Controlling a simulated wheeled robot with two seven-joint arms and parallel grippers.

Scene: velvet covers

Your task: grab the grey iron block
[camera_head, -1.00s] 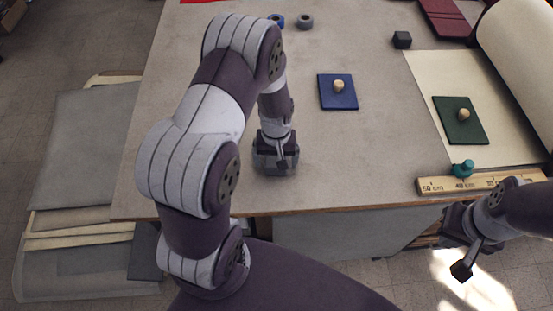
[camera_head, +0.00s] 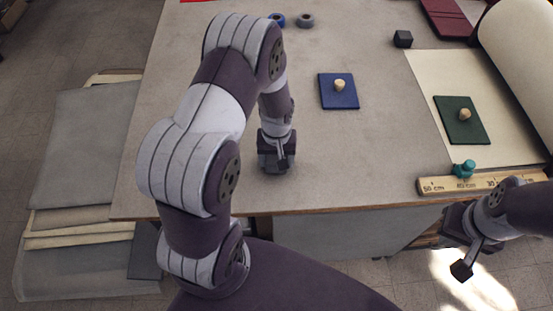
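My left gripper (camera_head: 276,158) points down low over the table near its front edge. Grey surfaces of what looks like the grey iron block (camera_head: 267,164) show at its fingers, mostly hidden by the gripper. I cannot tell whether the fingers press on it. My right gripper (camera_head: 450,256) is empty and looks open, off the table's front edge at the lower right.
A blue plate (camera_head: 347,101) and a green plate (camera_head: 450,130) have wooden knobs. A dark cube (camera_head: 403,39) stands farther back. A wooden ruler (camera_head: 438,187) with a teal knobbed piece (camera_head: 464,168) lies at the front right. Two rolls (camera_head: 305,20) are at the back.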

